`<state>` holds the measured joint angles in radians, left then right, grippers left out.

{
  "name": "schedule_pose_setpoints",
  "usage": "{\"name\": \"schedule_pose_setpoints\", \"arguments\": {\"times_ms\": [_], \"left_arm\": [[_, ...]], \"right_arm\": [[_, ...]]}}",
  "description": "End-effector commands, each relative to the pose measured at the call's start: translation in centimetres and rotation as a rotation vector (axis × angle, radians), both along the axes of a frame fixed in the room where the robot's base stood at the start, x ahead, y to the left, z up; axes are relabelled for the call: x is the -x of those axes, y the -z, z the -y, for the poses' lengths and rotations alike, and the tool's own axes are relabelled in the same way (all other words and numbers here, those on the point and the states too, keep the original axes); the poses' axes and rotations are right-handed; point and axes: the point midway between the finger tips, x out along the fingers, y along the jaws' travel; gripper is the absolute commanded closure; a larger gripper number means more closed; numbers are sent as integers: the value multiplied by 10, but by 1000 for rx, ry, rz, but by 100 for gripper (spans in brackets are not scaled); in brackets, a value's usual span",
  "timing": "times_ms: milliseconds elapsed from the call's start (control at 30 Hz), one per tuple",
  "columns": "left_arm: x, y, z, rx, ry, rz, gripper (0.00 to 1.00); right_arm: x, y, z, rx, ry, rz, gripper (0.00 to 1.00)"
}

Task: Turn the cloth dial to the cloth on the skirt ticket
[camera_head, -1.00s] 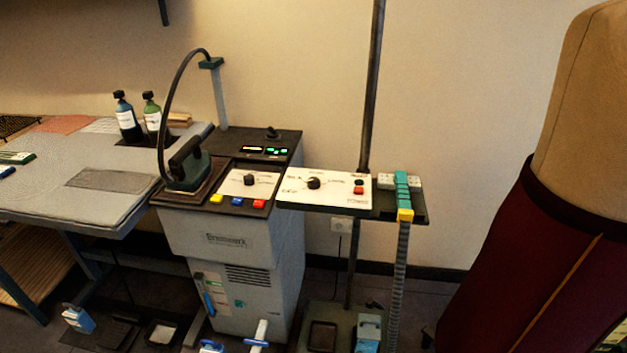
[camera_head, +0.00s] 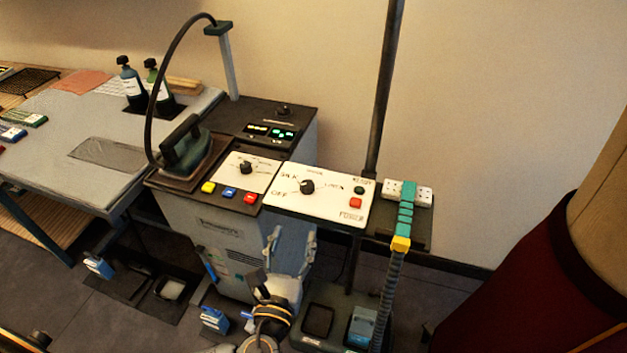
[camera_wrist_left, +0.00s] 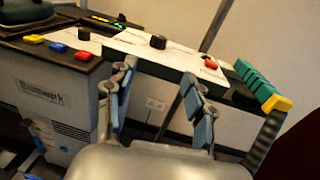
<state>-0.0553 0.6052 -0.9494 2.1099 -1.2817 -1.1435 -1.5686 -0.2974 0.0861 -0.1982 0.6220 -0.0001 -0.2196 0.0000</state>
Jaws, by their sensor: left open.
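A white panel (camera_head: 330,208) carries a black dial (camera_head: 307,187) with "OFF", "SILK" and "LINEN" printed around it. The dial also shows in the left wrist view (camera_wrist_left: 158,42). A second black dial (camera_head: 246,168) sits on a white plate beside the iron; its print is too small to read. My left gripper (camera_head: 290,236) is open and empty, in front of and below the white panel, apart from both dials. In the left wrist view its two fingers (camera_wrist_left: 158,78) stand apart below the panel's front edge. I cannot make out a skirt ticket. My right gripper is not in view.
An iron (camera_head: 186,150) rests at the left of the steam unit, near yellow, blue and red buttons (camera_head: 230,194). A dark red skirt (camera_head: 530,270) on a dress form stands right.

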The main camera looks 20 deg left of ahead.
Motion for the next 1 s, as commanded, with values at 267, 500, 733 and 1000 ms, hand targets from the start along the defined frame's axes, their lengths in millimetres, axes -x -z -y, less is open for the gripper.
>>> {"name": "schedule_pose_setpoints", "arguments": {"times_ms": [267,500,733,1000], "left_arm": [[-41,-4,-4,-6,-1,6,47],[-92,-3,-9,-4,-1,3,47],[-125,-1,-12,-2,-1,1,47],[-136,0,-13,0,0,-1,47]], "right_arm": [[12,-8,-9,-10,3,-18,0],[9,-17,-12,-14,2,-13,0],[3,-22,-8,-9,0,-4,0],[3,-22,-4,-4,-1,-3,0]]}}
